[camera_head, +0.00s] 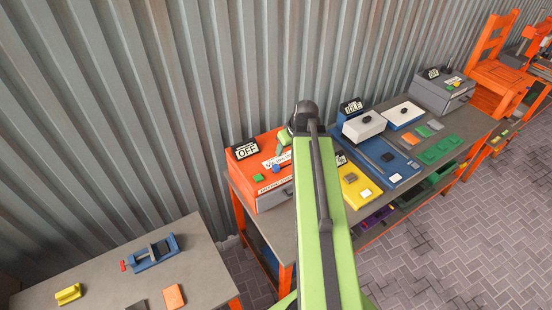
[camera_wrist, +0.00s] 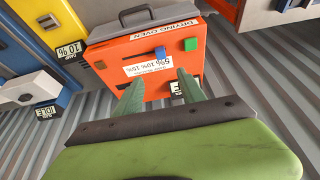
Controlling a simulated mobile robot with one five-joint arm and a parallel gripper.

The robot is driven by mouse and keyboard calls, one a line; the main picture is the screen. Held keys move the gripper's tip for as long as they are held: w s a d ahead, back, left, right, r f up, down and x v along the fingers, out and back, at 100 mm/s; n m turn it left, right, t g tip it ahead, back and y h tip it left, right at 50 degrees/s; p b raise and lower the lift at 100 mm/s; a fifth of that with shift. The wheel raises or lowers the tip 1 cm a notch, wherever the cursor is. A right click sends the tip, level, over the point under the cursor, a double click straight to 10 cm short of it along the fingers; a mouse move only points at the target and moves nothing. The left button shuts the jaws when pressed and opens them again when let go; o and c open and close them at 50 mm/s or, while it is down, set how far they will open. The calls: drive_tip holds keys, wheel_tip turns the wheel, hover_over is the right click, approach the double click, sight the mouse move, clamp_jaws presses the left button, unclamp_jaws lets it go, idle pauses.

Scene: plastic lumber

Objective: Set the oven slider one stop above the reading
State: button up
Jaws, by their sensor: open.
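The orange drying oven (camera_head: 272,198) stands on the workbench in the head view, its sign (camera_head: 246,150) reading OFF. The wrist view shows the oven (camera_wrist: 120,52) upside down. Its blue slider (camera_wrist: 160,52) stands beside a white scale strip (camera_wrist: 148,66) marked 5%, 10% and 15%; I cannot tell exactly which mark it is at. A yellow meter (camera_wrist: 45,20) has a display (camera_wrist: 69,49) reading 10%; the meter (camera_head: 352,192) also shows in the head view. My gripper (camera_wrist: 160,84) is open and empty, its green fingers pointing at the oven's top near the strip, apart from the slider.
A green button (camera_wrist: 191,44) sits beside the slider. A blue machine (camera_head: 375,158) with an IDLE sign stands right of the meter. A grey box (camera_head: 440,95) is farther along the bench. A corrugated wall (camera_head: 150,110) closes the back. A side table (camera_head: 200,270) holds a blue vise (camera_head: 155,254).

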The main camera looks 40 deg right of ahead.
sight(276, 167)
drive_tip(key=b+x, duration=0.8)
drive_tip(key=x, duration=0.1)
drive_tip(key=b+x, duration=0.8)
drive_tip(key=shift+a+f, duration=0.2)
drive_tip(key=shift+f, duration=0.25)
drive_tip(key=shift+r, duration=0.1)
clamp_jaws()
idle(0.3)
